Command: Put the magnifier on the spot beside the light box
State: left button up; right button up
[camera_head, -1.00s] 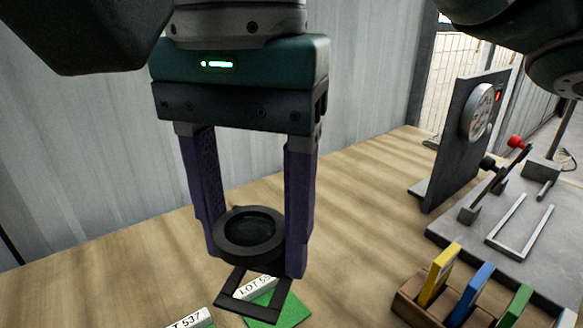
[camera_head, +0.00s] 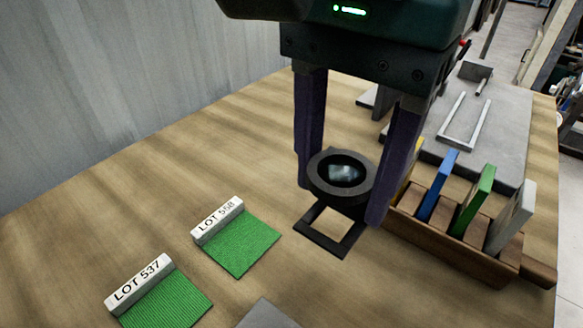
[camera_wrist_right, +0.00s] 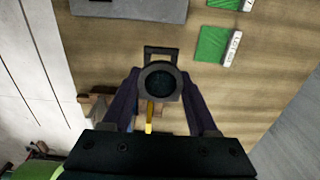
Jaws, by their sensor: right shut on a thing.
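The magnifier (camera_head: 342,178) is a black round lens ring above a square open frame. My right gripper (camera_head: 341,190) is shut on its ring, one purple finger on each side, and holds it above the wooden table. It also shows between the fingers in the right wrist view (camera_wrist_right: 160,82). A flat grey thing (camera_head: 267,315) is cut off at the bottom edge of the head view; it shows larger at the top of the right wrist view (camera_wrist_right: 130,8). It may be the light box, but I cannot tell for certain. My left gripper is not in view.
Two green swatches with white labels, LOT 558 (camera_head: 237,247) and LOT 537 (camera_head: 165,305), lie left of the magnifier. A wooden rack (camera_head: 450,246) with coloured cards stands right of it. A grey plate (camera_head: 500,125) is behind the rack. Bare table lies at the back left.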

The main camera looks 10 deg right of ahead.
pick_arm(q)
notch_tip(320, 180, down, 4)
jog(key=b, duration=0.3)
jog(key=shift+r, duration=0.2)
pick_arm(e)
notch_tip(320, 180, down, 14)
jog(key=shift+r, duration=0.1)
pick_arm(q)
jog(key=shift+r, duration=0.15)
pick_arm(e)
jog(key=shift+f, duration=0.25)
jog(key=o, duration=1.4)
jog(key=shift+c, duration=0.2)
